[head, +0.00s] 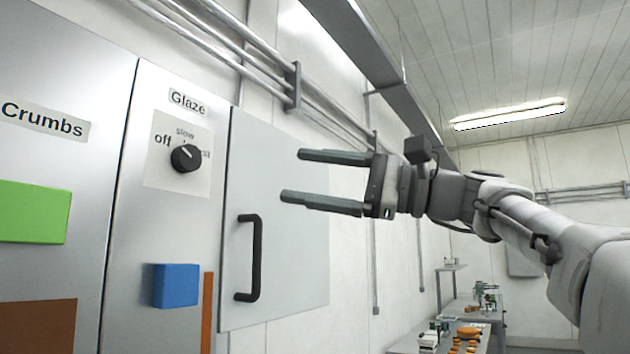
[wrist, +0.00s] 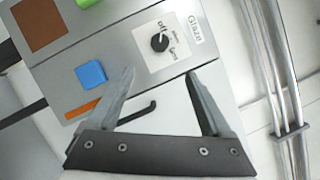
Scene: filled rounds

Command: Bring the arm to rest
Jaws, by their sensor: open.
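My gripper (head: 292,176) is open and empty, raised in front of the grey cabinet door. Its two fingers point left, apart from the panel, and they also show in the wrist view (wrist: 165,85). My arm stretches in from the right. The panel labelled "Glaze" (head: 118,210) carries a black knob (head: 186,158) on a scale with "off" and "slow"; its pointer is towards the upper left, near "slow". A blue block (head: 176,285) sits below the knob. The knob also shows in the wrist view (wrist: 159,42).
A black handle (head: 250,258) stands out from the grey door (head: 290,210). A "Crumbs" panel (head: 90,170) with a green block (head: 34,212) is at left. Pipes (head: 240,55) run along the wall above. Benches (head: 455,340) with small items stand lower right.

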